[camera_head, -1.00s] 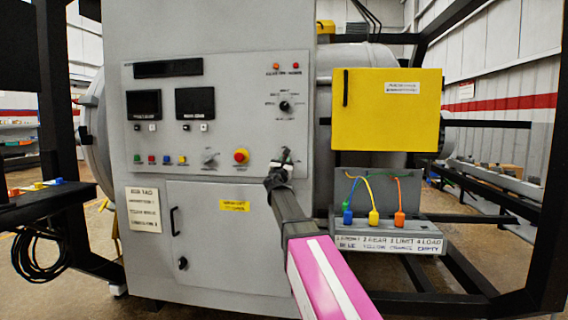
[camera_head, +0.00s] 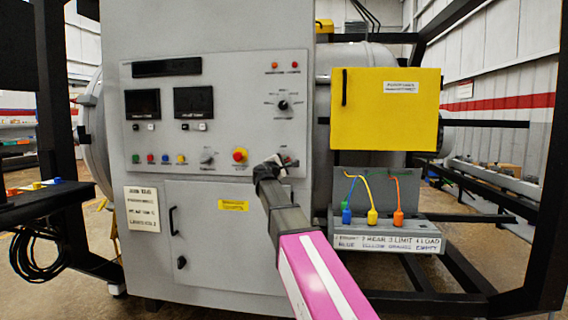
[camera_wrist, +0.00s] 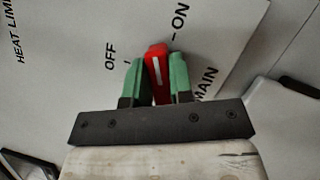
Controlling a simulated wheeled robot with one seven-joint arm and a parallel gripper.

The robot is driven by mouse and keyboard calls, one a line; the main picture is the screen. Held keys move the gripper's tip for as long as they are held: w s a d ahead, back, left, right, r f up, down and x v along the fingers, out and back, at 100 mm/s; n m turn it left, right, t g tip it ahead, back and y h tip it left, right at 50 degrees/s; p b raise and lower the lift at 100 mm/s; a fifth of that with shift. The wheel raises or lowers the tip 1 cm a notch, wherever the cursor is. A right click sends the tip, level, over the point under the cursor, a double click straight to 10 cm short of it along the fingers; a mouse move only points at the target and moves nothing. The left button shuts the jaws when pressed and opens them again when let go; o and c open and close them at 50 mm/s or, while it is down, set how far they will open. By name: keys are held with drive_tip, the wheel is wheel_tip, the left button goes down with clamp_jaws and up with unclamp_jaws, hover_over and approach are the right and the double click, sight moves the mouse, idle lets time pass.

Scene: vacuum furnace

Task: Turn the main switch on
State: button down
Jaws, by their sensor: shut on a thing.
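The main switch (camera_wrist: 157,68) is a red handle with a white line, on the grey panel beside the labels OFF, ON and MAIN in the wrist view. Its white line points up the picture, between the OFF mark and the ON mark. My gripper (camera_wrist: 158,75) has its green fingers on both sides of the handle, shut on it. In the head view my gripper (camera_head: 284,162) is at the lower right corner of the control panel (camera_head: 225,115), and my wrist hides most of the switch there.
A red emergency knob (camera_head: 240,155) on a yellow ring sits just left of my wrist. A selector knob (camera_head: 283,105) is above. A yellow box (camera_head: 385,125) and a connector block (camera_head: 390,238) with coloured cables stand to the right. A cabinet door (camera_head: 222,250) is below.

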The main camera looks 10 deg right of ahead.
drive_tip(key=m+g, duration=0.1)
drive_tip(key=m, duration=0.1)
drive_tip(key=m+g, duration=0.1)
drive_tip(key=m, duration=0.2)
drive_tip(key=shift+f+y, duration=0.2)
drive_tip(key=shift+y, duration=0.2)
drive_tip(key=shift+m, duration=0.3)
drive_tip(key=c, duration=1)
unclamp_jaws()
drive_tip(key=shift+s, duration=0.1)
drive_tip(key=v, duration=1)
drive_tip(key=shift+s+a, duration=0.25)
drive_tip(key=shift+a, duration=0.05)
